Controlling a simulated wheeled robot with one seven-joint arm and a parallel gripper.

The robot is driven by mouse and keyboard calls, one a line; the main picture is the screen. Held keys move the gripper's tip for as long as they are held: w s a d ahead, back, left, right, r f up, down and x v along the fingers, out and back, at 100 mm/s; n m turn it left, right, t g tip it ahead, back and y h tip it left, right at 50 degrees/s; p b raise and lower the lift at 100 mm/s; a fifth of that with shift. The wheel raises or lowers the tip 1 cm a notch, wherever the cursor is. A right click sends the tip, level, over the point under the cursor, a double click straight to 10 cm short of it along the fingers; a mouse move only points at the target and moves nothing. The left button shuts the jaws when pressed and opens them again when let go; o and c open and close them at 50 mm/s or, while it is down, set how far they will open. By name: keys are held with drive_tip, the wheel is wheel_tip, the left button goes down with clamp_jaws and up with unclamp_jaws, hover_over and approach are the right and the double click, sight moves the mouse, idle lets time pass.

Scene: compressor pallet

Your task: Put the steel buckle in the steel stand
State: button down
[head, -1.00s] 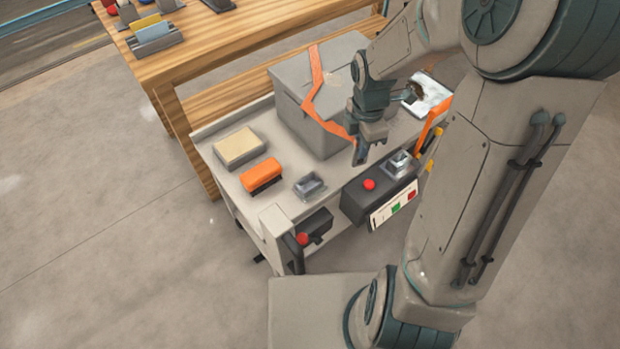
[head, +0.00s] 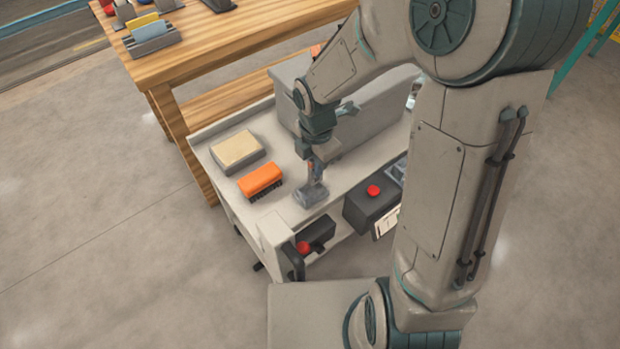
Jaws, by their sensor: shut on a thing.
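The steel stand (head: 311,197) is a small grey open holder near the front edge of the pale cart top. My gripper (head: 316,172) points down right over the stand, its fingertips close to it. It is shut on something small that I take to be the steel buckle. The buckle is mostly hidden by the fingers, and a bit of orange shows there. I cannot tell whether the buckle touches the stand or is inside it.
An orange brush (head: 260,180) and a grey block with a tan top (head: 237,150) lie left of the stand. A large grey box (head: 345,125) stands behind my gripper. A black control box with a red button (head: 374,191) is to the right. A wooden bench (head: 165,75) stands behind.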

drive_tip(key=shift+a+f+b, duration=0.2)
drive_tip(key=shift+f, duration=0.6)
drive_tip(key=shift+a+f+b, duration=0.2)
drive_tip(key=shift+f+b, duration=0.05)
drive_tip(key=shift+f, duration=0.5)
drive_tip(key=shift+a+f+b, duration=0.2)
drive_tip(key=shift+f, duration=0.6)
drive_tip(key=shift+f, duration=0.15)
drive_tip(key=c, duration=1.5)
unclamp_jaws()
